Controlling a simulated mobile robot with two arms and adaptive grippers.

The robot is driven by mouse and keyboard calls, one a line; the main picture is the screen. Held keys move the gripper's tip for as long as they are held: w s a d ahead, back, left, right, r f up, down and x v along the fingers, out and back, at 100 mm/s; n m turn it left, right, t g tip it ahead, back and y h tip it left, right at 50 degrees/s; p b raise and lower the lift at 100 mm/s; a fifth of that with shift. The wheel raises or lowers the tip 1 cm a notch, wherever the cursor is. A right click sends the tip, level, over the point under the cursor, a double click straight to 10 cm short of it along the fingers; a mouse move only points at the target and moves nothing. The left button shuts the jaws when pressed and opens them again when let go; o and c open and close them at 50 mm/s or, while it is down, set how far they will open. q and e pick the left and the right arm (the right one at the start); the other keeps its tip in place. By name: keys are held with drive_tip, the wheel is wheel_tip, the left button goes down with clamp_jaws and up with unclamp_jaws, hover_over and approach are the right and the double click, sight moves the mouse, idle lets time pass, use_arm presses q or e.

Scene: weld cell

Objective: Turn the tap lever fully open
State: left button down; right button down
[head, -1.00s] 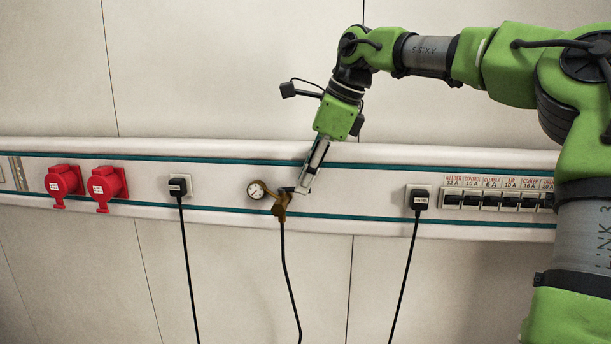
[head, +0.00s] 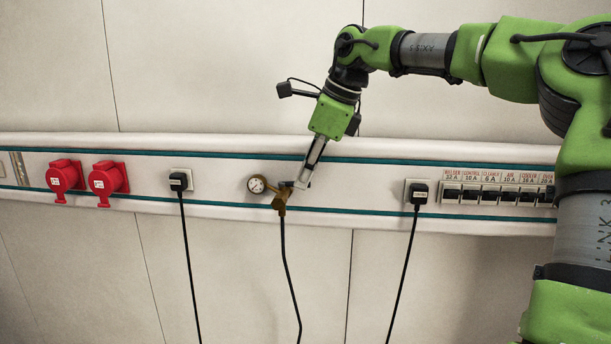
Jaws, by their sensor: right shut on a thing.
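The brass tap (head: 280,200) is mounted on the white wall rail, with a round pressure gauge (head: 257,185) on its left and a black hose hanging from its lower end. The small dark tap lever (head: 287,184) shows at the top of the tap, partly hidden by the fingers. My right gripper (head: 301,185) reaches down from the upper right and is shut on the lever. My left gripper is out of view.
Two red sockets (head: 85,178) sit on the rail at the left. Black plugs with cables are on either side of the tap, at the left (head: 179,182) and right (head: 419,193). A labelled breaker row (head: 497,194) is at the right.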

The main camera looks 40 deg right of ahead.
drive_tip(key=a+m+h, duration=0.1)
drive_tip(key=m, duration=0.3)
drive_tip(key=a+m+g+h, duration=0.1)
drive_tip(key=a+m+h, duration=0.1)
drive_tip(key=m, duration=0.2)
drive_tip(key=a+m+g+h, duration=0.1)
drive_tip(key=a+m+h, duration=0.1)
drive_tip(key=m, duration=0.2)
drive_tip(key=shift+w+a+r+m, duration=0.1)
drive_tip(key=shift+w+r+m, duration=0.1)
drive_tip(key=shift+m, duration=0.2)
drive_tip(key=m, duration=0.1)
drive_tip(key=a+m+g, duration=0.1)
drive_tip(key=m, duration=0.1)
drive_tip(key=shift+w+h+p, duration=0.3)
drive_tip(key=shift+w, duration=0.1)
drive_tip(key=shift+w+a+m+g, duration=0.15)
drive_tip(key=shift+w+m+g, duration=0.2)
drive_tip(key=shift+m, duration=0.45)
drive_tip(key=shift+s, duration=0.1)
drive_tip(key=c, duration=2.2)
unclamp_jaws()
drive_tip(key=shift+o, duration=0.2)
drive_tip(key=shift+f, duration=0.1)
